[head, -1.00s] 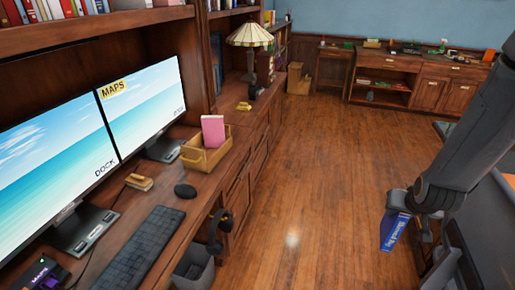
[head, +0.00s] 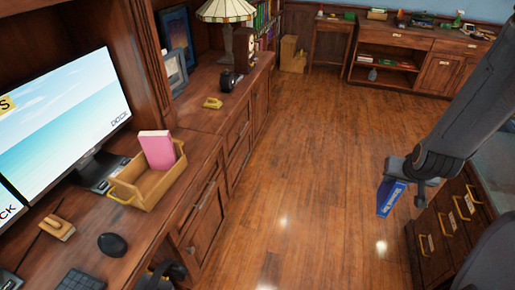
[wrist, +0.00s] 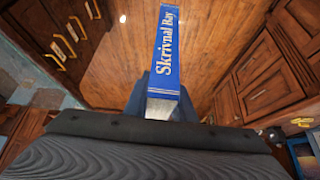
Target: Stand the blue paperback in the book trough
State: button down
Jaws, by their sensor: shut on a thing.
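My gripper (head: 408,180) is shut on the blue paperback (head: 391,199) at the right of the head view, held above the open floor. In the wrist view the blue paperback (wrist: 168,60) shows its spine lettered "Skrivnal Bay", and my gripper's fingers (wrist: 150,98) lie around its near end, partly hidden by it. The book trough (head: 150,198) is a tan wooden tray on the desk at the left, well apart from the gripper. A pink book (head: 157,151) stands in it, leaning slightly.
The desk (head: 195,143) also holds a monitor (head: 75,115), a mouse (head: 112,245), a small yellow-brown item (head: 57,228), a lamp (head: 225,12) and picture frames (head: 176,70). A drawer cabinet (head: 445,225) stands at the right. The wooden floor (head: 310,150) between is clear.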

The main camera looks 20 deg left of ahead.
aim_at(153, 179)
jog(key=i, duration=2.7)
jog(key=u, duration=4.1)
